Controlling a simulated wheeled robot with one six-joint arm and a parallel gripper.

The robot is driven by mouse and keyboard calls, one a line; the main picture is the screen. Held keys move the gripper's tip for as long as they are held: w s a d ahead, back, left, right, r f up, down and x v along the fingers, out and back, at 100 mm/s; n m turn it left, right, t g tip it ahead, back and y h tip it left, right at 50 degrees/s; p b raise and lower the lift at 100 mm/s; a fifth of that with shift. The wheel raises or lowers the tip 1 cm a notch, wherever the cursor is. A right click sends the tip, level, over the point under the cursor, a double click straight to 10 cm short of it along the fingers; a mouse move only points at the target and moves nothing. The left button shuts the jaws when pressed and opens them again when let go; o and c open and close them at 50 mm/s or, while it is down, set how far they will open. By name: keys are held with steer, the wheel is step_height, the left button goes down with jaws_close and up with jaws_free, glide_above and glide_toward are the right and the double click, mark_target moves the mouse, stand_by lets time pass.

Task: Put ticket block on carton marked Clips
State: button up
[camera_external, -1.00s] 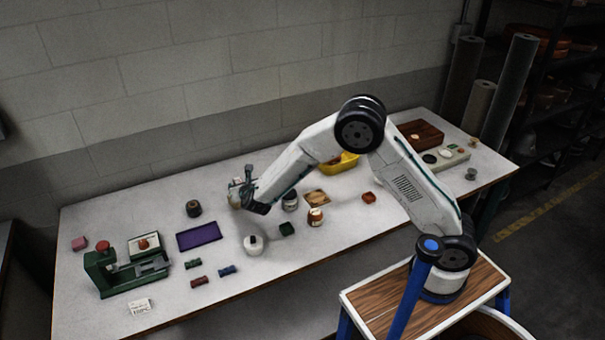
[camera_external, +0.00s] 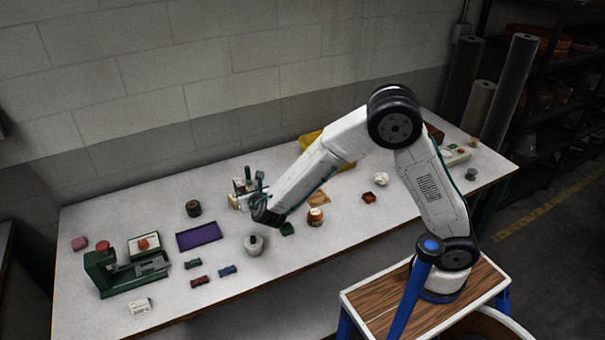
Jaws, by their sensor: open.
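My gripper (camera_external: 262,187) is at the far end of my arm, above the middle of the bench and beside a small whitish holder (camera_external: 238,201). It is open, and I see nothing held in it, though its fingers are small and dark here. A small white carton-like block with dark print (camera_external: 140,306) lies at the front left; its lettering is too small to read surely. A pink block (camera_external: 79,243) lies at the far left edge. I cannot tell surely which thing is the ticket block or which is the Clips carton.
A green press (camera_external: 125,272) stands at the left. A purple mat (camera_external: 199,236), a dark roll (camera_external: 194,208), a pale round pot (camera_external: 254,245) and small coloured blocks (camera_external: 227,270) lie around the middle. A yellow bin (camera_external: 312,139) is partly behind my arm.

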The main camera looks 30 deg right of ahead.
steer(key=shift+s, duration=0.15)
steer(key=d+r+m+g+h, duration=0.25)
steer(key=d+r+m, duration=0.3)
steer(key=d, duration=0.65)
steer(key=d+r+m+g+h, duration=0.1)
steer(key=d+r+m+h, duration=0.3)
steer(key=d+m, duration=0.5)
steer(key=s+d+r+m+g, duration=0.1)
steer(key=s+d+m+g, duration=0.3)
steer(key=d, duration=0.5)
steer(key=s+d+r+m+g, duration=0.15)
steer(key=s+d+m, duration=0.25)
steer(key=s+d, duration=0.4)
steer(key=s+d+m+g+y, duration=0.3)
steer(key=s+m+y, duration=0.3)
steer(key=s+m, duration=0.7)
steer(key=s, duration=0.5)
steer(key=shift+d+f, duration=0.3)
